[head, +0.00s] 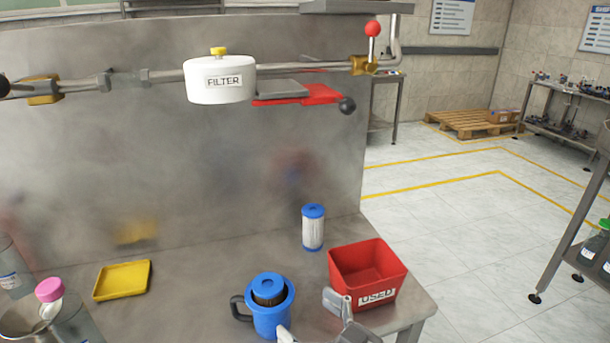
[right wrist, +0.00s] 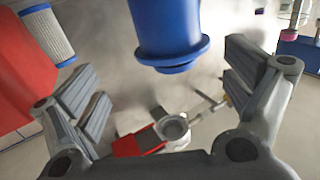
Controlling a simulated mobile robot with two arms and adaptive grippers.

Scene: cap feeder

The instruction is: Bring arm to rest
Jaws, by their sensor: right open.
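My right gripper (head: 312,318) shows at the bottom of the head view, beside the blue handled housing (head: 268,319). In the right wrist view my right gripper (right wrist: 160,85) is open, with nothing between its fingers. The blue housing (right wrist: 170,35) lies beyond the fingertips there, apart from the pads. In the head view a dark, blue-capped cartridge (head: 268,287) sits inside the housing, and its black handle points left. My left gripper is not in view.
A red USED bin (head: 368,270) stands right of the housing. A white blue-capped cartridge (head: 313,230) stands behind. A yellow tray (head: 122,281) and pink-capped bottle (head: 50,292) are at left. The pipe carries a white FILTER head (head: 220,83) and red-knobbed valve (head: 372,45).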

